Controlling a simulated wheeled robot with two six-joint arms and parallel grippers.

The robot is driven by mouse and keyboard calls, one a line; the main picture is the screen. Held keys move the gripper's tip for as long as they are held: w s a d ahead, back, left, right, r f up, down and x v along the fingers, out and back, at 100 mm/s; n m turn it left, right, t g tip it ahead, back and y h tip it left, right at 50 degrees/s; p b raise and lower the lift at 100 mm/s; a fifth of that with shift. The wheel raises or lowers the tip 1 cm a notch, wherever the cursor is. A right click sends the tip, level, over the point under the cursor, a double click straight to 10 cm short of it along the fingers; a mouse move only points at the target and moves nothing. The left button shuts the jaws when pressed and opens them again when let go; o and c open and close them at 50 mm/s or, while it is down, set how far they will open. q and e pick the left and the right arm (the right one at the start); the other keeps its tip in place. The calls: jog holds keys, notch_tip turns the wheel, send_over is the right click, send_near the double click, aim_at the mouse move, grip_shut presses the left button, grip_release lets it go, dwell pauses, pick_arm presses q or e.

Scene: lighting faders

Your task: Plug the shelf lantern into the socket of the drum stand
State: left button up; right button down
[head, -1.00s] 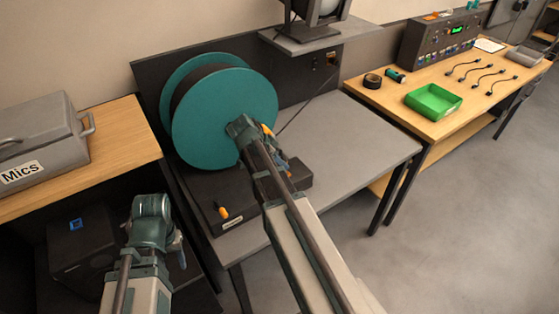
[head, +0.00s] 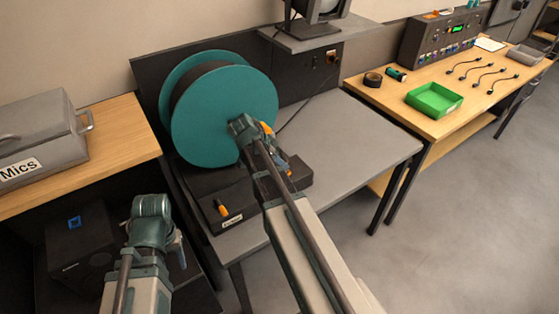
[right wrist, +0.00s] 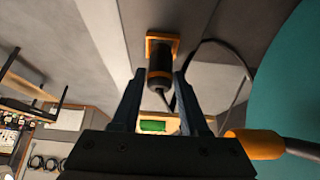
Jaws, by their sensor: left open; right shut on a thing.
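The shelf lantern (head: 318,8) stands on a grey shelf; its top is cut off in the head view. The drum stand carries a large teal drum (head: 222,115) on a black base (head: 290,190). In the right wrist view my right gripper (right wrist: 161,75) is shut on a dark plug (right wrist: 159,80) with an orange band. The plug is lined up with a square orange-framed socket (right wrist: 163,36); I cannot tell how deep it sits. In the head view my right arm hides the plug. My left gripper (head: 152,205) is open and empty at lower left.
A dark cable (right wrist: 238,60) loops beside the plug. An orange handle (right wrist: 255,145) is close to the right finger. An orange-edged fitting (head: 333,58) is on the panel below the shelf. The grey bench right of the drum is clear. A green tray (head: 434,99) stands on the right table.

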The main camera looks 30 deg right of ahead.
jog(key=shift+f+b, duration=0.55)
dwell(0.8)
jog(key=shift+s+f, duration=0.1)
dwell(0.5)
jog(key=shift+c, duration=1.7)
grip_release()
jog(key=shift+a+r+p, duration=0.2)
jog(key=shift+r+p, duration=0.2)
jog(key=shift+r, duration=0.05)
jog(key=p+v, duration=1)
jog(key=v, duration=0.2)
jog(key=shift+a+r+p, duration=0.25)
jog(key=shift+r+p, duration=0.05)
jog(key=shift+p, duration=0.05)
